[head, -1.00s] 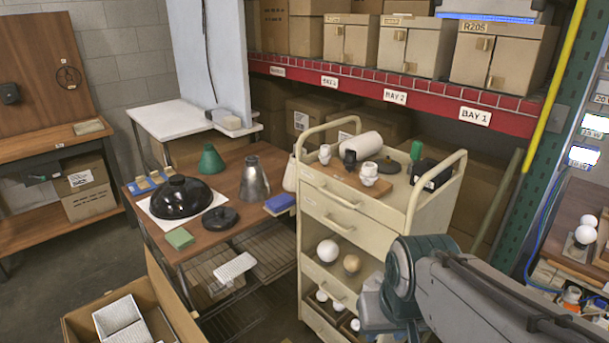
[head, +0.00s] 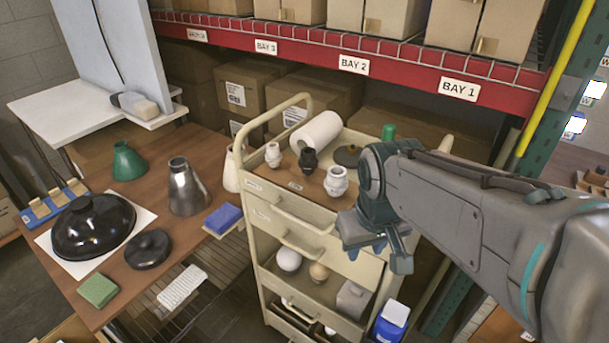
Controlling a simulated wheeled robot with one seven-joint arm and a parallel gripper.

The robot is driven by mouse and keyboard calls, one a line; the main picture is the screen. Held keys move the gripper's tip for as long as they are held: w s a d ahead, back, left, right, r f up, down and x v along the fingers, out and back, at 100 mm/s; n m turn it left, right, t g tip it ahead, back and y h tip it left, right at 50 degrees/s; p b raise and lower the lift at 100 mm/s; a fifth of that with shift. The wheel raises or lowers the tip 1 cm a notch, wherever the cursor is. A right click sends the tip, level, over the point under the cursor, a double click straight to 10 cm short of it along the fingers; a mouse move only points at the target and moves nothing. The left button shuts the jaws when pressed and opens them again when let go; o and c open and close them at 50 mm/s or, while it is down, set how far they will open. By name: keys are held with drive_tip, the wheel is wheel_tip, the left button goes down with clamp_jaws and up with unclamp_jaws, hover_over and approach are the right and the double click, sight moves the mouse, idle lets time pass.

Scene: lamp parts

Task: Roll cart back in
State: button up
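The cart (head: 270,218) is a beige trolley standing upright in front of the red-beamed rack, right beside the wooden table. It has two tube handles, drawer fronts with pulls, and open shelves below. White sockets (head: 337,181), a black socket (head: 308,160) and a white roll (head: 316,131) lie on its top. My gripper (head: 375,250) points downward at the cart's right front, overlapping its upper drawers in the picture. My arm hides the cart's right end and most of its right handle. I cannot tell whether the gripper touches the cart, or how its fingers stand.
The wooden table (head: 150,200) at left holds a black dome shade (head: 92,226), a metal cone shade (head: 186,187) and a blue block (head: 223,218). Cardboard boxes (head: 245,90) fill the space under the rack behind the cart. A green rack post (head: 547,130) stands at right.

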drive_tip(key=w+a+r+n+p, duration=0.3)
drive_tip(key=w+a+r+n, duration=0.25)
drive_tip(key=w+a, duration=0.2)
drive_tip(key=n+h+p, duration=0.1)
drive_tip(key=n+p, duration=0.1)
drive_tip(key=n, duration=0.1)
approach(300, 220)
drive_tip(key=shift+g, duration=0.3)
drive_tip(key=f, duration=0.2)
drive_tip(key=w+f, duration=0.1)
drive_tip(key=f, duration=0.4)
drive_tip(key=shift+w+d+f, duration=0.25)
drive_tip(key=shift+w+d, duration=0.1)
clamp_jaws()
